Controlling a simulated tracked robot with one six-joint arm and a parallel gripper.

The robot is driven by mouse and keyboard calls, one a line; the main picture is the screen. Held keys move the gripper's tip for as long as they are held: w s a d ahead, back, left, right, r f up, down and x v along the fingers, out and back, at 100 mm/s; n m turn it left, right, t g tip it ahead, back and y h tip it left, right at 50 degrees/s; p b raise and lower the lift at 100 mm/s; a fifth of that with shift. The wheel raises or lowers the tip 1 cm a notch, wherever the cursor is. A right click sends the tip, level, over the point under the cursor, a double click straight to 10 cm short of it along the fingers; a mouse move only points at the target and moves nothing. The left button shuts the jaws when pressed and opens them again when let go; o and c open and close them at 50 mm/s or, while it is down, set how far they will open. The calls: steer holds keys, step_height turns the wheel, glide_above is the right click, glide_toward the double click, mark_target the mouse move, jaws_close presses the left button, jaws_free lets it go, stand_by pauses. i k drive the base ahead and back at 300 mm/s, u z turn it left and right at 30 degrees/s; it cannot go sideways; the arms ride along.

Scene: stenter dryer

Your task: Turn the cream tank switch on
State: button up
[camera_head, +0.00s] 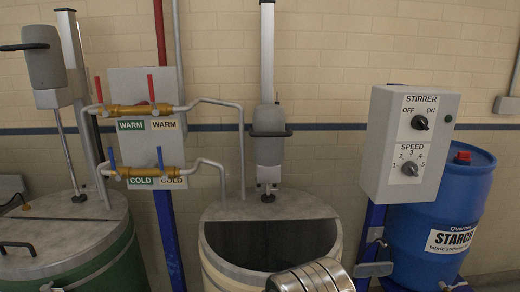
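The cream tank (222,265) stands in the middle, with a grey lid over its back and a dark open front. A grey control box (376,150) stands to its right on a blue post. The box's upper panel reads STIRRER, with OFF at left and ON at right above a black rotary switch (420,122). I cannot tell clearly which way the switch points. A small dark green lamp or button (448,118) sits right of the switch. My gripper is not in view.
A stirrer motor (268,135) hangs above the cream tank. A green tank (75,268) stands left, and valve pipes (140,110) lie between. A blue starch drum (440,215) stands behind the box. A shiny metal cylinder (312,276) at bottom centre may be mine.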

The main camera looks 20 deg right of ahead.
mark_target(420, 122)
steer(key=z, duration=2.3)
steer(key=k, duration=0.15)
steer(key=z, duration=0.25)
